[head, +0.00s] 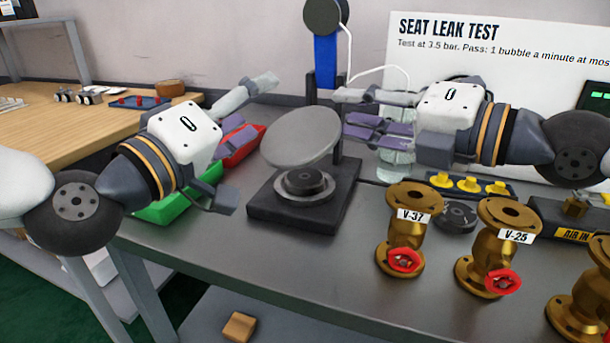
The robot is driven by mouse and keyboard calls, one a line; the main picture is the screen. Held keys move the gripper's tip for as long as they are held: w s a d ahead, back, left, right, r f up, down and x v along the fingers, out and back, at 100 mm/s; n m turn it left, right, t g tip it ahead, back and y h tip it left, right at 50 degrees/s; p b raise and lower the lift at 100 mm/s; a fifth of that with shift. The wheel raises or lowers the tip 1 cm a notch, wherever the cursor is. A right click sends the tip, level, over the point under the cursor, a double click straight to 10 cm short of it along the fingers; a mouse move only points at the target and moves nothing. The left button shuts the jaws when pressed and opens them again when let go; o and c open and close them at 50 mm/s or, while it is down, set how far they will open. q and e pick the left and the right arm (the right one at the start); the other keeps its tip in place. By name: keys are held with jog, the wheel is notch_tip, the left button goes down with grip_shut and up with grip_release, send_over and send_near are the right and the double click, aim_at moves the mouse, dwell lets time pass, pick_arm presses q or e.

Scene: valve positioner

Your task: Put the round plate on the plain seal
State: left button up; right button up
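A round grey plate (301,136) is tilted above a black square fixture (268,217). Its right edge is near a dark upright post (347,160); I cannot tell what supports it. A dark round piece (306,181) sits in a light ring on the fixture. A second dark disc (457,216) lies behind the brass valves. I cannot tell which is the plain seal. My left gripper (250,143) is open, left of the plate, with nothing visible between its fingers. My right gripper (345,118) points left, its purple finger pads close to the plate's right edge; contact is unclear.
Brass valves V-37 (405,235) and V-25 (500,240) stand at the right front. A green bin (180,205) and a red bin (243,148) are behind my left gripper. Yellow parts (468,184) sit in a dark tray. The bench front, left of V-37, is clear.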

pick_arm(q)
jog(key=s+a, duration=0.1)
jog(key=a, duration=0.5)
jog(key=shift+s, duration=0.4)
pick_arm(e)
jog(key=o, duration=0.8)
